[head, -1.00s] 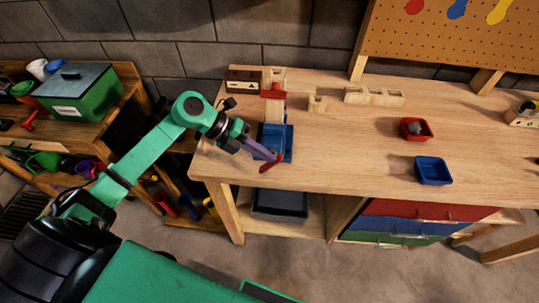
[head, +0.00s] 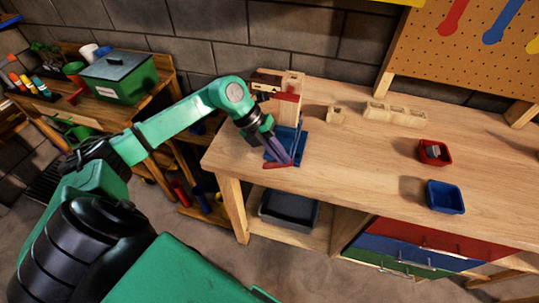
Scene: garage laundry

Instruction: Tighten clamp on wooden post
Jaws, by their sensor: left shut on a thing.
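The wooden post (head: 290,113) stands upright at the left end of the workbench. A blue clamp (head: 301,147) sits at its foot, with a red jaw piece (head: 288,97) across the post higher up. The clamp's red handle (head: 278,164) sticks out at the front, near the bench's front edge. My left gripper (head: 279,157) reaches in from the left and is shut on the red handle. The fingers and wrist hide part of the handle and the clamp's left side. My right gripper is not in view.
The workbench (head: 365,160) is clear right of the clamp. Small wooden blocks (head: 396,114) stand towards its back. A red bin (head: 433,153) and a blue bin (head: 445,197) are farther right. A dark box (head: 265,82) is behind the post. A green box (head: 120,80) stands on the left shelf.

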